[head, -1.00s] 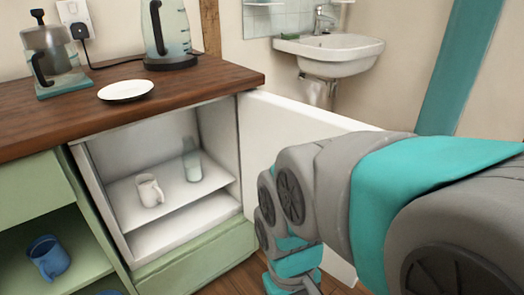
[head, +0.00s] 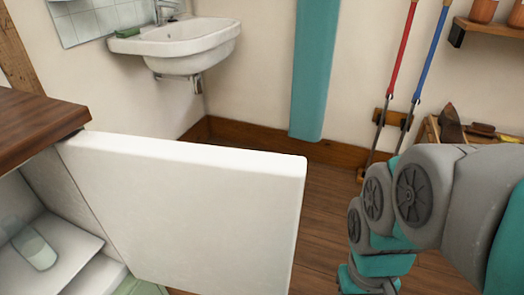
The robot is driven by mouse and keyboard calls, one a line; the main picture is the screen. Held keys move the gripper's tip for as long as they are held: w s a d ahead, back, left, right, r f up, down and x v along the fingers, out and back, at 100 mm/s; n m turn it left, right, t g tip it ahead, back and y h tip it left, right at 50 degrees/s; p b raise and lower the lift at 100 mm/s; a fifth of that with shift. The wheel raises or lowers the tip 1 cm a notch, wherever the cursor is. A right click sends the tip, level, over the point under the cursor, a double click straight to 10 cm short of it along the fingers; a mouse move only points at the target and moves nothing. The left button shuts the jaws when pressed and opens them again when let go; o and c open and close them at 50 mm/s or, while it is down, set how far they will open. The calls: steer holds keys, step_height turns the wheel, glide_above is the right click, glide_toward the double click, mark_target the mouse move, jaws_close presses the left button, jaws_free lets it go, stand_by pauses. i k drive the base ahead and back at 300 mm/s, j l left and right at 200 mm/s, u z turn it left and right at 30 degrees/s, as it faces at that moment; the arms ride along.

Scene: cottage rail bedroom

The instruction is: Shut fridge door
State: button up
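The white fridge door (head: 190,205) stands wide open, swung out from the fridge under the wooden counter. Its whole top edge shows; its bottom runs below the picture. The fridge interior (head: 85,272) shows at the lower left, with a glass (head: 36,250) on its shelf. My arm comes in from the right edge and bends down to the right of the door, with a gap of floor showing between them. My gripper is below the bottom edge of the picture, so its fingers are hidden.
A wooden counter (head: 35,128) is at the left. A sink (head: 180,47) hangs on the back wall. A teal post (head: 310,70) stands mid-back. Long-handled tools (head: 402,60) and a shelf (head: 490,33) are at the right. Wooden floor (head: 255,170) is clear behind the door.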

mark_target(200, 218)
steer(key=i+z, duration=0.1)
steer(key=z, duration=0.25)
steer(key=i+l+z, duration=0.1)
steer(key=z, duration=0.25)
steer(key=i+u, duration=0.1)
steer(key=i, duration=0.5)
steer(key=i+u, duration=0.45)
steer(key=i+l+u, duration=0.1)
steer(key=u, duration=0.75)
steer(key=i+u, duration=0.15)
steer(key=u, duration=0.75)
steer(key=i+l+u, duration=0.1)
steer(key=u, duration=0.35)
steer(key=i+l+u, duration=0.1)
steer(key=u, duration=0.75)
steer(key=l+u, duration=0.15)
steer(key=u, duration=0.3)
steer(key=l+u, duration=0.15)
steer(key=u, duration=0.3)
steer(key=j+z, duration=0.1)
steer(key=z, duration=0.2)
steer(key=j+z, duration=0.1)
steer(key=z, duration=0.25)
steer(key=k+j, duration=0.25)
steer(key=k, duration=0.3)
steer(key=k+u, duration=0.35)
